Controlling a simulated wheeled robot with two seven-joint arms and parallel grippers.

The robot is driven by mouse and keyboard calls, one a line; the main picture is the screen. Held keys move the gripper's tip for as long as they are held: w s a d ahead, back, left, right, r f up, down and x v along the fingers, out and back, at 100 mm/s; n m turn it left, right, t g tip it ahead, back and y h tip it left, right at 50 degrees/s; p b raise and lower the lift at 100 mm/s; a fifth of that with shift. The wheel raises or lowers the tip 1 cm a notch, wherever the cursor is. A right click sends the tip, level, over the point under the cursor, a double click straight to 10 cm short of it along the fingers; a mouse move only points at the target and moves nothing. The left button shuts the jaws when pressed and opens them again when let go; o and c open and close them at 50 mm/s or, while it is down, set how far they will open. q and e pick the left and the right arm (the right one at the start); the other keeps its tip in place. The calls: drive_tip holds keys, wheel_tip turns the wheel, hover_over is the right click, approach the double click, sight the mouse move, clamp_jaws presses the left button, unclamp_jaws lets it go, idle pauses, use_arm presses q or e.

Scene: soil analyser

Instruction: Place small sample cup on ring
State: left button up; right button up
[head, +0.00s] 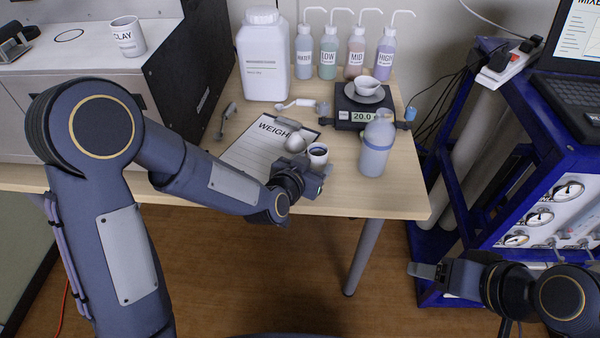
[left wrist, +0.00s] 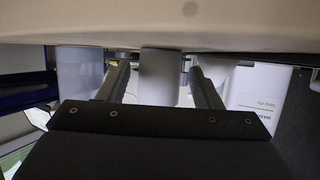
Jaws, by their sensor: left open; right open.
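A small white sample cup (head: 318,151) with a dark inside stands near the table's front edge. In the left wrist view, this cup (left wrist: 158,78) shows between the two fingers of my left gripper (left wrist: 160,85), with gaps on both sides. In the head view my left gripper (head: 312,172) is low at the table's front edge, its fingers partly hidden. It is open. A dark ring (head: 69,35) lies on the analyser's top at the upper left, beside a white cup marked CLAY (head: 128,38). My right gripper (head: 428,270) is open and empty, away from the table.
Behind are a scale (head: 352,121) holding a bowl (head: 368,84), a white jug (head: 264,60) and several wash bottles (head: 328,55).

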use_arm(q)
drive_tip(key=v, duration=1)
drive_tip(key=shift+p, duration=0.35)
drive_tip(key=shift+a+r, duration=0.2)
drive_tip(key=shift+a, duration=0.05)
drive_tip(key=s+a+r+n+g+y, duration=0.1)
drive_tip(key=s+a+n+g, duration=0.2)
drive_tip(key=s+a, duration=0.4)
drive_tip(key=s+a+r+n+g, duration=0.2)
drive_tip(key=s+a, duration=0.6)
drive_tip(key=s, duration=0.5)
drive_tip(key=shift+r+n+g+y, duration=0.2)
drive_tip(key=shift+n+g+y, duration=0.2)
drive_tip(key=shift+n+g, duration=0.5)
